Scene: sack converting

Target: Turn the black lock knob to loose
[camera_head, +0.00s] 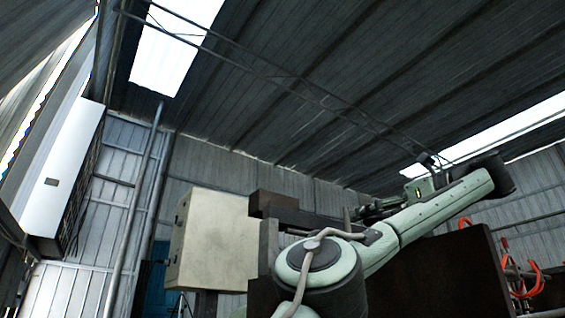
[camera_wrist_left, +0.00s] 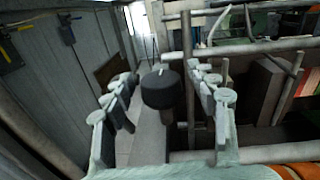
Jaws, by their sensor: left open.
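The black lock knob (camera_wrist_left: 160,88) is a short dark cylinder in the middle of the left wrist view, on a pale upright part. My left gripper (camera_wrist_left: 163,80) is open, with one finger on each side of the knob in that picture. Gaps show between the knob and both fingers, and I cannot tell the depth between them. In the head view my left gripper (camera_head: 359,212) is small and dark behind my arm, and I cannot make out the knob there. My right gripper is in neither view.
In the left wrist view a horizontal metal bar (camera_wrist_left: 265,47) and vertical rods stand beyond and right of the knob. A grey panelled wall (camera_wrist_left: 65,85) is at left. The head view shows a beige box (camera_head: 208,240) and a dark brown panel (camera_head: 445,275) close around my arm.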

